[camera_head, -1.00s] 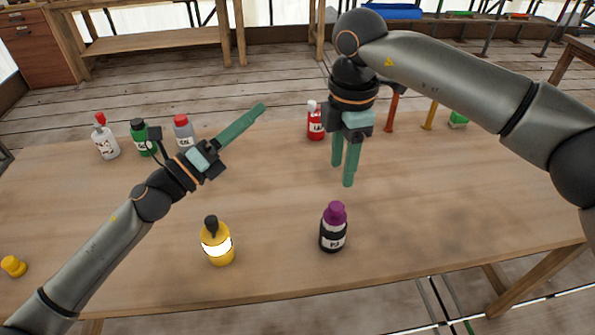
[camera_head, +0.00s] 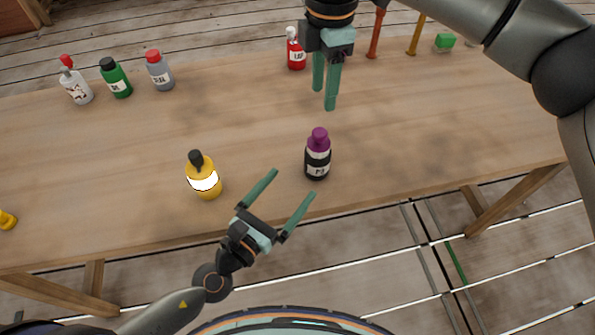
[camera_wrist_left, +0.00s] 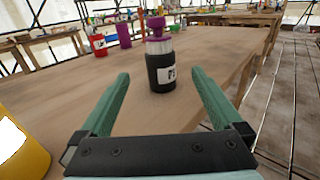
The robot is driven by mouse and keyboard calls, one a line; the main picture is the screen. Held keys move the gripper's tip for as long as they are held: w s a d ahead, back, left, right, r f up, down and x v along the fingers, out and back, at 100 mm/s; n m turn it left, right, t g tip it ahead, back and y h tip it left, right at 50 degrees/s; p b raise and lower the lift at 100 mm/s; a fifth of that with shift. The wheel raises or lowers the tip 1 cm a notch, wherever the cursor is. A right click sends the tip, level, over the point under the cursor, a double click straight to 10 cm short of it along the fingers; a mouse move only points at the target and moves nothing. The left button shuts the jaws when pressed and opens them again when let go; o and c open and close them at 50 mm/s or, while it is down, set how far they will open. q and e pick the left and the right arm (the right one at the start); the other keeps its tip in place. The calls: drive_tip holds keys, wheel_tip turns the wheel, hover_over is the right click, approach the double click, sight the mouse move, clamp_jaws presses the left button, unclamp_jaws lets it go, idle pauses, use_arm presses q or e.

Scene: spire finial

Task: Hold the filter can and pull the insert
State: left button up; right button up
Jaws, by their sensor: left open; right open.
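The filter can looks to be the black can (camera_head: 317,169) with a white label, upright near the table's front edge. Its purple top, likely the insert (camera_head: 318,138), sits on it. In the left wrist view the can (camera_wrist_left: 162,72) stands centred beyond my fingertips, with the purple top (camera_wrist_left: 157,25) above. My left gripper (camera_head: 293,184) is open and empty, in front and to the left of the can, its fingers pointing towards it. My right gripper (camera_head: 324,98) is open and empty, pointing down above and behind the can in the head view.
A yellow bottle (camera_head: 204,181) with a dark top stands left of the can. White (camera_head: 76,88), green (camera_head: 116,80) and grey (camera_head: 160,74) bottles stand at the back left, a red bottle (camera_head: 296,54) at the back. Bare wooden table (camera_head: 420,130) lies to the right.

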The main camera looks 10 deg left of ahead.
sight(319, 151)
use_arm(q)
drive_tip(key=x, duration=1.2)
drive_tip(key=shift+c, duration=0.2)
drive_tip(key=c, duration=1.4)
